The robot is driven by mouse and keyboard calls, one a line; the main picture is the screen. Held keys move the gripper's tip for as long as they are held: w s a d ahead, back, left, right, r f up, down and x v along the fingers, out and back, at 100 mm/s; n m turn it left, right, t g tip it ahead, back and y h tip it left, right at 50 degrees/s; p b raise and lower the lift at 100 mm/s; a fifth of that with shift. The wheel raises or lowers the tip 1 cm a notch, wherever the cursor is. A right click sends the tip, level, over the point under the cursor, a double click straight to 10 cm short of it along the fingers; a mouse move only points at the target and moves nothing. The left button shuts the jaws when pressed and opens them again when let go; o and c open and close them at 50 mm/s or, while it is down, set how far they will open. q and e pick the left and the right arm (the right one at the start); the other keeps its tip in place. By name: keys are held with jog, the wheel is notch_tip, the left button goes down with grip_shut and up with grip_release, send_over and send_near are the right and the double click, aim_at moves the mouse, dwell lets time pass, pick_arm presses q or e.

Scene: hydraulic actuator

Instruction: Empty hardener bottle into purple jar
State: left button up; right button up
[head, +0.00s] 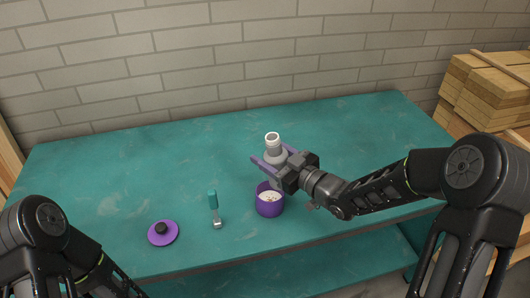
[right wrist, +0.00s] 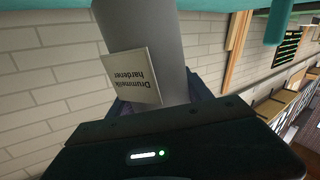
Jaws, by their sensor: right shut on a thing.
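The grey hardener bottle (head: 274,153) is held by my right gripper (head: 271,162), whose purple fingers are shut on it. The bottle is roughly upright, with its pale open neck at the top. In the right wrist view the bottle (right wrist: 172,78) fills the upper middle, and its label reads "hardener". The purple jar (head: 269,209) stands open on the table just below and in front of the gripper, with whitish, speckled contents inside. My left gripper is out of view; only arm links show at lower left.
Stacked wooden planks (head: 490,90) stand at the right.

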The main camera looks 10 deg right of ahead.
jog(key=shift+w+d+n+g+h+b, duration=0.25)
jog(key=shift+d+n+b, duration=0.45)
jog(key=shift+n, duration=0.4)
jog(key=shift+d+f, duration=0.1)
jog(key=shift+f, duration=0.05)
jog(key=shift+w+d+f+n+h+b, duration=0.15)
jog(key=shift+d+f+n+b, duration=0.15)
jog(key=shift+f+b, duration=0.35)
jog(key=shift+s+d+f+n+h+b, duration=0.15)
jog(key=shift+f+n+b, duration=0.15)
jog(key=shift+f+b, duration=0.35)
jog(key=shift+w+d+f+n+b, duration=0.15)
jog(key=shift+d+f+n+b, duration=0.2)
jog(key=shift+b, duration=0.4)
jog(key=shift+f, duration=0.2)
